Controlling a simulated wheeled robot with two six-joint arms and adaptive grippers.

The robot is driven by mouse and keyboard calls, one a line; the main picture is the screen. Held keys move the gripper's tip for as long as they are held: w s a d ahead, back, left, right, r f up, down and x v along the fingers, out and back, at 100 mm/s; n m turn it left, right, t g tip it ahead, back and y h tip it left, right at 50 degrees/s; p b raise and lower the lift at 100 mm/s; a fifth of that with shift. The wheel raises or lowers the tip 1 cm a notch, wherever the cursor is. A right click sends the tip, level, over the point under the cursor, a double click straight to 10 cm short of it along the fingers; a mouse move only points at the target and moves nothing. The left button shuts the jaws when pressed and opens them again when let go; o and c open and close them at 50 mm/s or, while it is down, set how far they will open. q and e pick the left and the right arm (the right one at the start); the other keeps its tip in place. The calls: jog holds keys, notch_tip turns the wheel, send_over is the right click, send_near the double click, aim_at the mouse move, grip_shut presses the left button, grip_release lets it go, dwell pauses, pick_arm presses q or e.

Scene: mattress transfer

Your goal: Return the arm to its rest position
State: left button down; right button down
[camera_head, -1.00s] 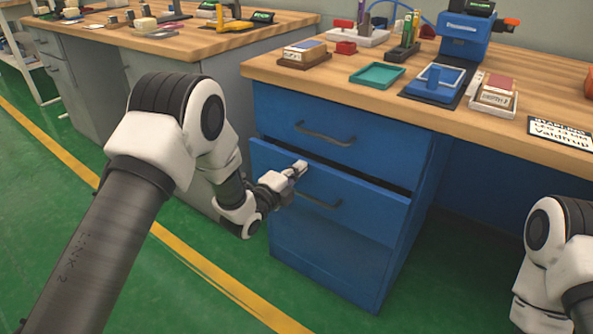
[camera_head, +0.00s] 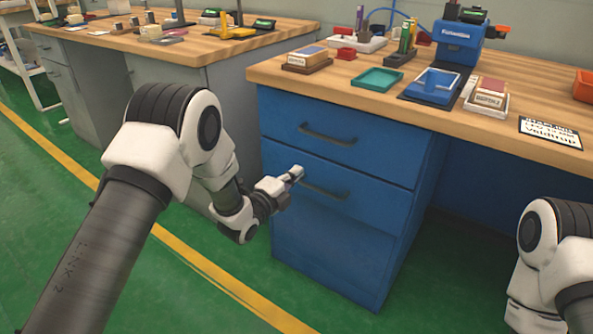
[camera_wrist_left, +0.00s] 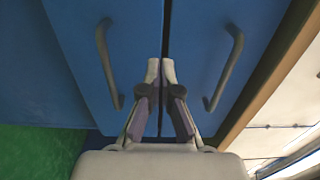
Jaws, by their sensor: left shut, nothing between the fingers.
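My left gripper (camera_head: 296,172) is shut and empty. In the head view it is in front of the blue cabinet, by the left end of the second drawer's handle. In the left wrist view its two fingers (camera_wrist_left: 161,72) meet in front of the seam between two drawer fronts, with a dark handle on each side. I cannot tell whether the fingertips touch the drawer front. The second drawer (camera_head: 370,198) looks flush with the cabinet. The top drawer (camera_head: 352,145) is closed. My right arm shows only in part at the lower right; its gripper is out of view.
The wooden worktop (camera_head: 330,88) above the drawers holds a teal tray (camera_head: 378,79), a blue device (camera_head: 461,40) and several small items. A grey bench (camera_head: 180,75) stands at the left. Green floor (camera_head: 190,285) with a yellow line is clear in front of the cabinet.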

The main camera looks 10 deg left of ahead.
pick_arm(q)
jog(key=p+v, duration=0.2)
jog(key=v, duration=0.5)
jog(key=s+a+f+n+g+y, duration=0.3)
jog(key=s+f+n+g, duration=0.55)
jog(key=s+f, duration=1.3)
jog(key=s+a+f+n+g+y, duration=0.1)
jog(key=s+f+n+g+y, duration=0.1)
jog(key=s+n+g, duration=0.4)
jog(key=s+a+f+n+g+y, duration=0.1)
jog(key=s+a+f+n+g, duration=0.15)
jog(key=s+n, duration=0.65)
notch_tip(320, 180, up, 33)
jog(key=s+m+p, duration=0.1)
jog(key=p, duration=3.2)
jog(key=shift+s+d, duration=0.35)
jog(key=shift+d, duration=0.1)
jog(key=shift+r, duration=0.1)
